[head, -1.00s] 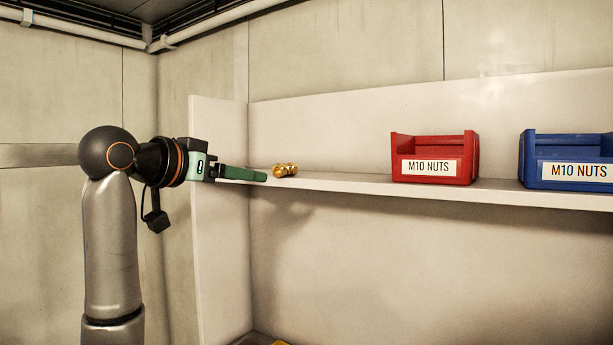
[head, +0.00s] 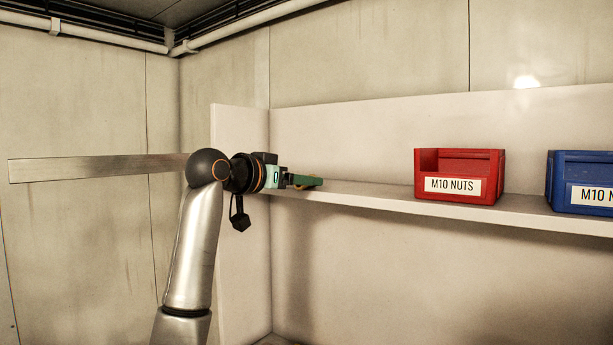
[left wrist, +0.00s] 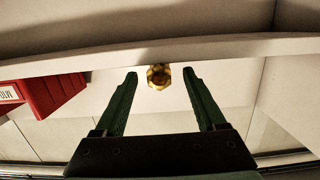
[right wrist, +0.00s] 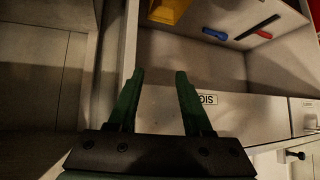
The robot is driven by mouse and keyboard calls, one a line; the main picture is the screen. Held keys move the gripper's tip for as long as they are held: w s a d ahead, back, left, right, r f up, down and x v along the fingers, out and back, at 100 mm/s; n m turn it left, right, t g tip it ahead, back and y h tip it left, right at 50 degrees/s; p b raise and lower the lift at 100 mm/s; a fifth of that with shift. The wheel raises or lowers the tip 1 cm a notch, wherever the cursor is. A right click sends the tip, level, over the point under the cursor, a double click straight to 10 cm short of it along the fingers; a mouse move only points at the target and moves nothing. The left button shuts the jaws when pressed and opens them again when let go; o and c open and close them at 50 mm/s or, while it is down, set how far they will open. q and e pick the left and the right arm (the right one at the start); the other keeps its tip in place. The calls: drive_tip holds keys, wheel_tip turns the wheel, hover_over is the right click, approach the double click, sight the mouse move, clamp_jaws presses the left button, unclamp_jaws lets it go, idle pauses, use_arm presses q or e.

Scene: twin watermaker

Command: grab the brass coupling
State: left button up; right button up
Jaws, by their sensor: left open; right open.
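The brass coupling (left wrist: 159,76) shows in the left wrist view between the fingertips of my left gripper (left wrist: 161,73). Gaps show on both sides of it, and the fingers are open. In the head view my left gripper (head: 305,181) reaches level along the left end of the shelf. There its green fingers hide most of the coupling, with only a little brass (head: 317,182) showing. How deep the coupling sits between the fingers is hard to tell. My right gripper (right wrist: 160,74) is open and empty in the right wrist view, away from the coupling.
The white shelf (head: 375,199) has an upright panel (head: 240,230) at its left end. A red bin (head: 460,176) and a blue bin (head: 585,180) stand farther right. A yellow object (right wrist: 168,10) and small tools lie in a compartment near my right gripper.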

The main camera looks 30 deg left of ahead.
use_arm(q)
drive_tip(key=shift+w+f, duration=0.15)
drive_tip(key=shift+w, duration=0.4)
clamp_jaws()
